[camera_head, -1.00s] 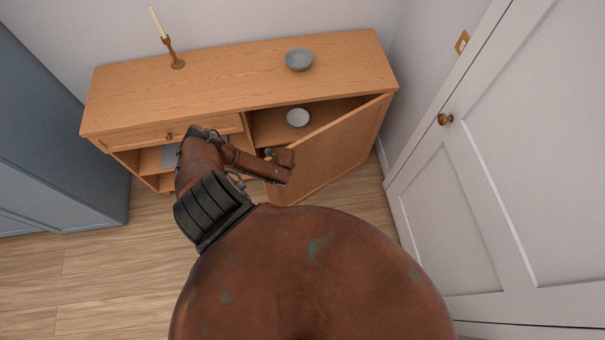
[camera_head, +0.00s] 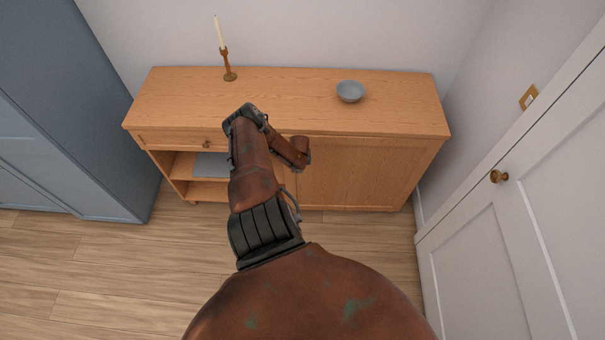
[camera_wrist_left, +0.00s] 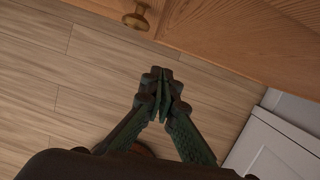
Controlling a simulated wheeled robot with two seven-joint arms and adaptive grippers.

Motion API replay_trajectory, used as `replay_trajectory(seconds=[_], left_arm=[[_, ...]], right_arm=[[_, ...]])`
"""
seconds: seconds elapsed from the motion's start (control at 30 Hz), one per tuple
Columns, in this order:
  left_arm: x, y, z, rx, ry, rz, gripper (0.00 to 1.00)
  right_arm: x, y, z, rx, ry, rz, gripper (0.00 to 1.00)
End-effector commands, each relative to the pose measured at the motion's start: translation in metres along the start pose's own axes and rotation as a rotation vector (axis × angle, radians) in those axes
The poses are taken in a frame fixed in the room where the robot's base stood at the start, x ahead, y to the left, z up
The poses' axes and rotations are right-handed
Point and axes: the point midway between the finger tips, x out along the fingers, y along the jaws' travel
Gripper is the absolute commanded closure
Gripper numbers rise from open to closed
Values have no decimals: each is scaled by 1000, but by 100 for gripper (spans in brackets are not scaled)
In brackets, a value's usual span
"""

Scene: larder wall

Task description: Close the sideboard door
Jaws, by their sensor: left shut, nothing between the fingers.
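The sideboard (camera_head: 290,95) stands against the back wall in the head view. Its door (camera_head: 360,172), on the right half of the front, looks flush with the front. My arm covers the door's left edge, so a small gap there cannot be ruled out. In the left wrist view the door (camera_wrist_left: 235,40) fills the top, with a brass knob (camera_wrist_left: 137,20) near its edge. My left gripper (camera_wrist_left: 161,78) is shut and empty, over the floor just in front of the door. In the head view its fingers are hidden by my arm. My right gripper is out of view.
A candlestick (camera_head: 227,65) and a grey bowl (camera_head: 350,91) stand on the sideboard top. A drawer (camera_head: 185,139) and open shelves (camera_head: 185,166) are at its left. A blue cabinet (camera_head: 70,110) is at left, a white door (camera_head: 510,245) at right. The floor (camera_head: 120,270) is clear.

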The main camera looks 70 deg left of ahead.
Motion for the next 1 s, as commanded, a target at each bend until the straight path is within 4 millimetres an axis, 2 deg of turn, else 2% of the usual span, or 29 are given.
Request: replay_trajectory(seconds=[0.47,0.57,1.0], left_arm=[[-6,1,1,1,0,1,100],[-18,2,1,0,0,3,100],[-101,2,1,2,-1,1,100]], right_arm=[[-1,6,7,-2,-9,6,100],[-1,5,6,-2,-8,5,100],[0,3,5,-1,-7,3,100]])
